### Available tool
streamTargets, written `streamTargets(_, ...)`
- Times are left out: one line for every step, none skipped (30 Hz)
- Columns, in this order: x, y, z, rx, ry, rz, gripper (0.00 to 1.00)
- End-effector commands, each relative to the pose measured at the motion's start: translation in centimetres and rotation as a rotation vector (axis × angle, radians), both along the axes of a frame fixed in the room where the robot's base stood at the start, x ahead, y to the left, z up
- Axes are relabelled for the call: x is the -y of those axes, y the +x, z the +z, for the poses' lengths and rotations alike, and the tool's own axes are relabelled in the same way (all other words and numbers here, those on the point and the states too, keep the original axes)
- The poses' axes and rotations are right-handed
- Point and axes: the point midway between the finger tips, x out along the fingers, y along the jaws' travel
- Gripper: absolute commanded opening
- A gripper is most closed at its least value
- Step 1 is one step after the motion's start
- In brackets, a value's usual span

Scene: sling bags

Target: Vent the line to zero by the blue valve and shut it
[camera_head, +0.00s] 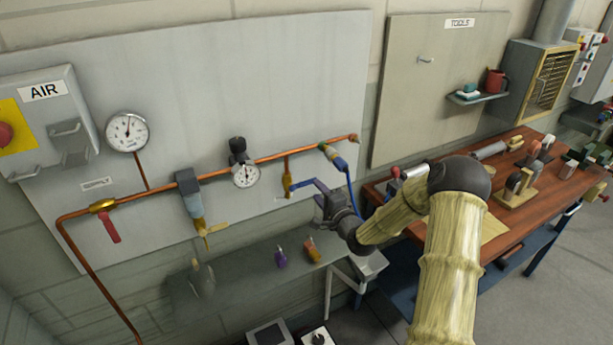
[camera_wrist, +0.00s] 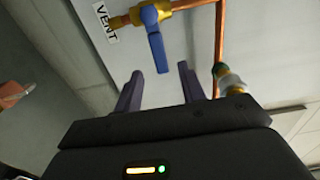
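The blue valve's blue lever (camera_wrist: 156,45) sits on a brass body below a branch of the copper pipe, beside a VENT label (camera_wrist: 107,20). The lever lies across the branch pipe. In the head view the brass valve body (camera_head: 287,185) is left of my gripper (camera_head: 318,193). In the wrist view my gripper (camera_wrist: 160,75) is open, and the lever's end appears between its fingertips; contact cannot be told. The large round gauge (camera_head: 127,131) has its needle pointing roughly up. A smaller gauge (camera_head: 246,175) hangs on the pipe; its reading is too small to tell.
A red-handled valve (camera_head: 110,227) and a filter with a yellow lever (camera_head: 190,200) are on the pipe to the left. A blue hose (camera_head: 350,190) hangs close to my gripper. A wooden workbench (camera_head: 490,235) stands at right.

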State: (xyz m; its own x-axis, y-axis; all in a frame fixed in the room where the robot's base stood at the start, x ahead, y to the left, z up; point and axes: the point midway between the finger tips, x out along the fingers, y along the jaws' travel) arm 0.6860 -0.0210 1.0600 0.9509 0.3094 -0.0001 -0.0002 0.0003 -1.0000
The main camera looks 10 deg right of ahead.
Motion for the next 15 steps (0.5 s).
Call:
streamTargets(-0.3,0.8,0.2,0.002,0.0,0.001,0.4)
streamTargets(-0.5,1.3,0.2,0.001,0.0,0.001,0.4)
streamTargets(-0.6,1.9,0.2,0.0,0.0,0.0,0.4)
streamTargets(-0.8,2.3,0.2,0.001,0.0,0.001,0.4)
streamTargets(-1.0,2.7,0.2,0.001,0.0,0.0,0.4)
streamTargets(-1.1,3.3,0.2,0.001,0.0,0.0,0.4)
streamTargets(-1.2,3.7,0.1,0.0,0.0,0.001,0.4)
streamTargets(-1.4,4.1,0.2,0.001,0.0,0.001,0.4)
streamTargets(-1.6,4.7,0.2,0.001,-0.001,0.001,0.4)
streamTargets(-1.7,5.1,0.2,0.001,-0.001,0.0,0.4)
streamTargets(-1.8,5.5,0.1,0.0,-0.001,0.001,0.4)
streamTargets(-2.0,6.0,0.1,0.0,-0.001,0.001,0.4)
streamTargets(-2.1,6.4,0.2,0.001,-0.001,0.0,0.4)
streamTargets(-2.2,6.7,0.2,0.001,-0.001,0.0,0.4)
streamTargets(-2.3,7.1,0.1,0.0,0.0,0.0,0.4)
